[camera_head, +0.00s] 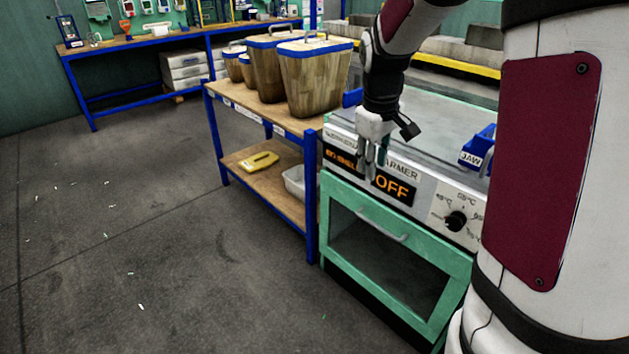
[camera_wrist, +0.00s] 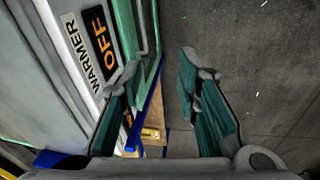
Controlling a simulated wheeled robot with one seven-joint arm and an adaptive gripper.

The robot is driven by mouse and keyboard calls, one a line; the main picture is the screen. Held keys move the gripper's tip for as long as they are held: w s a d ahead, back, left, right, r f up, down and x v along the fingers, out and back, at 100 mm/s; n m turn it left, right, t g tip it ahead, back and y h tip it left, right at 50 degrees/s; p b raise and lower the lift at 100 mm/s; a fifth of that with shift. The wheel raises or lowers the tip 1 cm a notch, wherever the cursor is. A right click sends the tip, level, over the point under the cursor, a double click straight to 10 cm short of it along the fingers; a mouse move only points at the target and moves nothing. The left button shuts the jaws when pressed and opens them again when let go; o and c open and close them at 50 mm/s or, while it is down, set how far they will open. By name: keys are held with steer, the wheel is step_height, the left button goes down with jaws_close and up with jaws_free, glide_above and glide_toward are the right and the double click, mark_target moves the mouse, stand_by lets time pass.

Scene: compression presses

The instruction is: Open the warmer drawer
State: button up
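The warmer (camera_head: 425,205) is a light-coloured unit with an "OFF" display and a dial. Its drawer (camera_head: 338,245) below has a green frame, a dark window and a pale bar handle (camera_head: 382,224). The drawer front looks flush with the unit, so it appears shut. My gripper (camera_head: 369,172) points down in front of the warmer's panel, above the handle and apart from it. In the wrist view my gripper (camera_wrist: 160,70) has its two fingers spread wide with nothing between them. The warmer's panel (camera_wrist: 88,55) lies beside the left finger there.
A blue-framed shelf (camera_head: 311,180) stands left of the warmer. It carries wooden bins (camera_head: 316,80) on top and a yellow item (camera_head: 259,161) below. A blue bin (camera_head: 477,150) sits on the warmer's right top. The floor (camera_head: 190,260) in front is clear.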

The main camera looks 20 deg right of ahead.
steer(key=n+b, duration=0.1)
steer(key=b, duration=0.4)
glide_toward(378, 226)
steer(key=shift+g, duration=0.4)
steer(key=f+b, duration=0.1)
steer(key=f, duration=0.1)
steer(key=w+f+b, duration=0.1)
steer(key=f+b, duration=0.1)
steer(key=f, duration=0.1)
steer(key=d+f+b, duration=0.1)
steer(key=f, duration=0.1)
steer(key=shift+w+f+b, duration=0.15)
steer(key=shift+f+b, duration=0.25)
jaws_close()
